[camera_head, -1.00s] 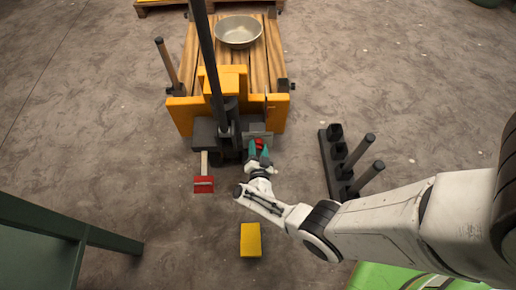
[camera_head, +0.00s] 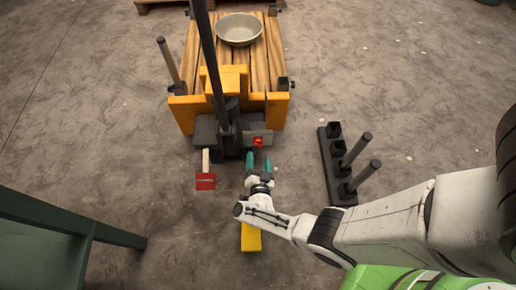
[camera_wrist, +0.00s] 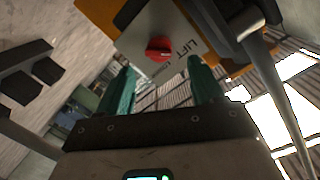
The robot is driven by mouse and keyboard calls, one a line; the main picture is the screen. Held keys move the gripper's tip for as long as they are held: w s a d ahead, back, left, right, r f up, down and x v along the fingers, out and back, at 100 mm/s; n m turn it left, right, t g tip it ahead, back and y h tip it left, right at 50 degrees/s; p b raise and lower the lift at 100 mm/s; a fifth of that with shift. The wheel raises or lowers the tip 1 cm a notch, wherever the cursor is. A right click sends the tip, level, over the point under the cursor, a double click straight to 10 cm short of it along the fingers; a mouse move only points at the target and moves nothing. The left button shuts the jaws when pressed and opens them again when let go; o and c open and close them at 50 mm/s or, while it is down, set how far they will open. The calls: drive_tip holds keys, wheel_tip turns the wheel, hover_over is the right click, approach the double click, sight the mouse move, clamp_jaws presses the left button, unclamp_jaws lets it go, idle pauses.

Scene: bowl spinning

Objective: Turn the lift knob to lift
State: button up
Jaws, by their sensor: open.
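The red lift knob (camera_head: 258,142) sits on a grey panel (camera_head: 263,134) at the near side of the yellow-orange lift. In the wrist view the knob (camera_wrist: 158,49) is round and red on a grey plate lettered "LIFT", with a second word too small to read. My gripper (camera_head: 258,160) is open with green fingertips, just on the near side of the knob and apart from it. In the wrist view my gripper's fingers (camera_wrist: 158,85) stand wide apart below the knob, with nothing between them.
A metal bowl (camera_head: 239,29) rests on the lift's wooden slats. A red-ended pedal (camera_head: 205,181) lies left of the knob. A yellow block (camera_head: 251,238) is on the floor below my wrist. A black rack with posts (camera_head: 338,170) stands right. A green table (camera_head: 60,225) is lower left.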

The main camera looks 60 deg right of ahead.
drive_tip(key=shift+p+v, duration=0.35)
drive_tip(key=shift+v, duration=1.7)
drive_tip(key=w+a+r+n+t+y, duration=0.1)
drive_tip(key=w+a+r+n+y, duration=0.35)
drive_tip(key=a+n+y, duration=0.3)
drive_tip(key=w+a+r+n+t+y, duration=0.1)
drive_tip(key=w+a+r+n+y, duration=0.35)
drive_tip(key=a+n+y, duration=0.35)
drive_tip(key=s+d+r+g+h, duration=0.1)
drive_tip(key=s+d+r+g, duration=0.3)
drive_tip(key=s, duration=0.4)
drive_tip(key=s+d+r+n+g+h+p, duration=0.1)
drive_tip(key=s+d+r+g, duration=0.2)
drive_tip(key=s+r, duration=0.3)
drive_tip(key=s+d+r+g+h, duration=0.1)
drive_tip(key=s+d+r+g, duration=0.25)
drive_tip(key=s, duration=0.55)
wheel_tip(320, 180, up, 24)
drive_tip(key=p, duration=2.5)
drive_tip(key=shift+w+g, duration=0.2)
drive_tip(key=shift+g, duration=0.15)
